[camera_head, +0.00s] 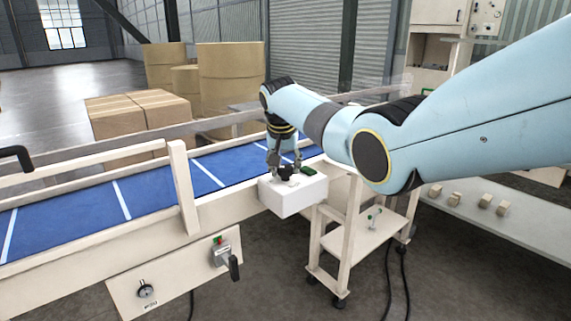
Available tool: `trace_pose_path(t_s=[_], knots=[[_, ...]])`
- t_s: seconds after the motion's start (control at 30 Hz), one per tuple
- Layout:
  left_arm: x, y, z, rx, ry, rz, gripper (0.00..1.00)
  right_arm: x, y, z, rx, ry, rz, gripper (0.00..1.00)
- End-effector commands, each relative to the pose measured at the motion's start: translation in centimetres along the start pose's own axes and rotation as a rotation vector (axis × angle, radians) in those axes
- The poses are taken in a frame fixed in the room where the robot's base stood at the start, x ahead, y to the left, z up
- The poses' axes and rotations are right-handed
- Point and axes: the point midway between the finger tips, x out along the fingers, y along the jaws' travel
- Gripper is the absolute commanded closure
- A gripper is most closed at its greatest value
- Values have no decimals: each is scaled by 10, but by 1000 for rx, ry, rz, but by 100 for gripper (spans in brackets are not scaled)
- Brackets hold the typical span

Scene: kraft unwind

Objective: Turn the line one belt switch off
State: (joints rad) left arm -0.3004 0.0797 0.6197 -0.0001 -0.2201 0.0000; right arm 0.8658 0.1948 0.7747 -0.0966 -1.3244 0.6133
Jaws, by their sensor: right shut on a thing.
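A white switch box (293,198) stands at the near edge of the blue conveyor belt (150,192). It has a dark knob (293,178) on top and a green part (309,170) beside it. My right gripper (285,174) points down onto the box, its fingers shut on the dark knob. The fingers partly hide the knob, so its setting cannot be read. Below the belt, a white panel (180,275) carries a round dial (147,290) and a black-handled lever (229,262); their labels are too small to read. My left gripper is not in view.
A white wheeled cart (362,240) stands right of the box, with cables beside it. A white post (183,187) rises at the belt's near edge. Cardboard boxes (138,110) and large brown rolls (230,80) stand behind. A low shelf (500,225) holds several small blocks.

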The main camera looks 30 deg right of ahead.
Motion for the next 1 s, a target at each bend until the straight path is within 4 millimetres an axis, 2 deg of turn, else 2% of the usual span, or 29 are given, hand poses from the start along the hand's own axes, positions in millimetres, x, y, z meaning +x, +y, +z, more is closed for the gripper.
trace_pose_path(t_s=[0.27,0.6,0.8,1.0], knots=[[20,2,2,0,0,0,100,2,-3,-1,242,4,97,92],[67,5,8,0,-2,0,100,5,-4,0,511,4,208,92],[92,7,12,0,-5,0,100,5,-4,-1,622,4,254,92],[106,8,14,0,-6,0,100,3,-4,-1,687,2,281,92]])
